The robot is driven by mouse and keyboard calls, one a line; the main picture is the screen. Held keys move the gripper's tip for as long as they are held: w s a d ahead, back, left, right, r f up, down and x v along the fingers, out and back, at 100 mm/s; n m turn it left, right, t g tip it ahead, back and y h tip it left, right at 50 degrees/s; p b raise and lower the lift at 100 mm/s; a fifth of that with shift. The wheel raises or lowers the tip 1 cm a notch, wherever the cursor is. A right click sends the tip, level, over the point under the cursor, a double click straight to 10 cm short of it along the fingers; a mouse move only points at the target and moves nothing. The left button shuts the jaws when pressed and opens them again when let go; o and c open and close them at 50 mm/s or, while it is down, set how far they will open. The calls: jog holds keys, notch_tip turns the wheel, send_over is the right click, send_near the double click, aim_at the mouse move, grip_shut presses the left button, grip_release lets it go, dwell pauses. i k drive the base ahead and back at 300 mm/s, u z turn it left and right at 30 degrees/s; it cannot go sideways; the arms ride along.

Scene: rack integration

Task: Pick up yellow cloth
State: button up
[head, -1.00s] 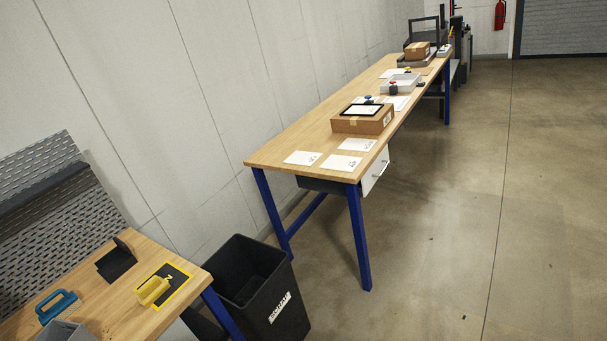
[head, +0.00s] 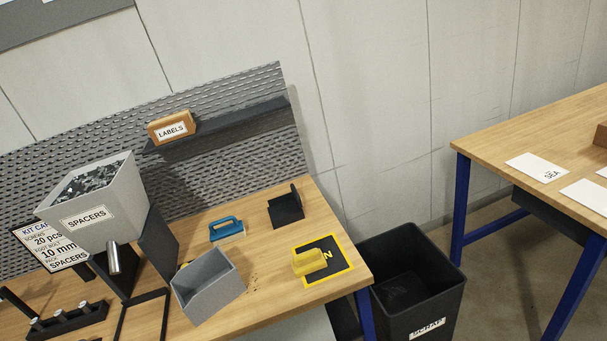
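The yellow cloth (head: 309,261) appears as a small yellow folded piece on a black mat with a yellow border (head: 335,275). The mat lies near the right end of the wooden workbench (head: 262,262). My gripper is not visible in the head view.
A blue-handled brush (head: 227,229), a black holder (head: 286,207) and a grey bin (head: 208,287) stand near the cloth. A spacers hopper (head: 95,205) is at left. A perforated panel (head: 225,120) with a labels box (head: 172,128) rises behind. A black scrap bin (head: 410,285) stands right of the bench.

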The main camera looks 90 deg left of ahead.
aim_at(309, 262)
jog(key=u, duration=1.9)
jog(key=k, duration=0.4)
jog(key=u, duration=0.4)
jog(key=i, duration=0.9)
jog(key=z, duration=0.3)
